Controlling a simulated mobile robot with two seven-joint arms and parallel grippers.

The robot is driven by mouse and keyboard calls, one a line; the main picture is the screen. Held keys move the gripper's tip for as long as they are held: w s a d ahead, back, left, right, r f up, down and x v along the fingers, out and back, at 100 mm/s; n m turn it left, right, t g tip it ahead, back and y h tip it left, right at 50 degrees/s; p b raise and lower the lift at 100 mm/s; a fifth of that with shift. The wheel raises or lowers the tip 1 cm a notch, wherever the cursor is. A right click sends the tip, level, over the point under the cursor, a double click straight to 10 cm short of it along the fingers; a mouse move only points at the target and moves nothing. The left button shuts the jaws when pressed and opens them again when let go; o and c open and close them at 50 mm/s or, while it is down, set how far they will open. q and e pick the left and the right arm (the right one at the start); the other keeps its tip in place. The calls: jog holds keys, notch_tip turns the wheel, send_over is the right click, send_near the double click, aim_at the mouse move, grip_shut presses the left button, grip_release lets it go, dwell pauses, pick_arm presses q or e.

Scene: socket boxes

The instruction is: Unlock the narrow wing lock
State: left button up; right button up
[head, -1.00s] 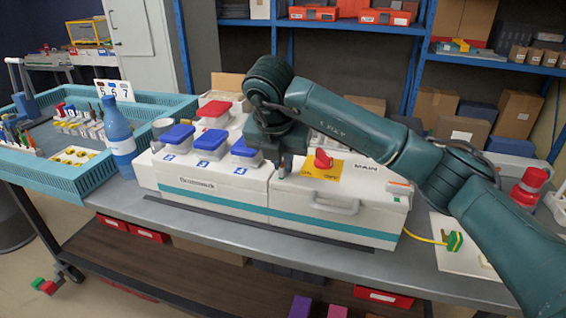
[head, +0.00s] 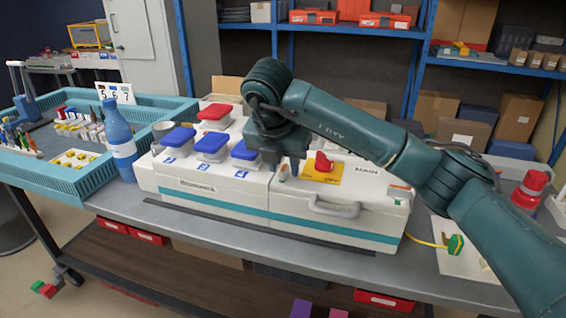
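The white socket box (head: 230,206) with a teal stripe stands on the grey bench. Its right half, marked MAIN, carries a red knob (head: 322,163) on a yellow plate (head: 324,177) and a grey front handle (head: 334,209). A small light part with an orange mark (head: 283,172) shows at the top front edge, just below my gripper; I cannot tell surely whether it is the narrow wing lock. My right gripper (head: 286,164) points down over this spot, left of the red knob. Its fingertips are dark and small, so its opening and any contact are unclear. My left gripper is out of view.
Blue lids (head: 211,144) and a red lid (head: 214,113) sit on the box's left half. A blue bottle (head: 119,142) and a teal tray (head: 70,182) stand to the left. A green-yellow plug (head: 456,244) lies at the right.

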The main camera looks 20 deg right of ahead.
jog(key=p+v, duration=0.1)
jog(key=v, duration=1.2)
jog(key=shift+p, duration=0.35)
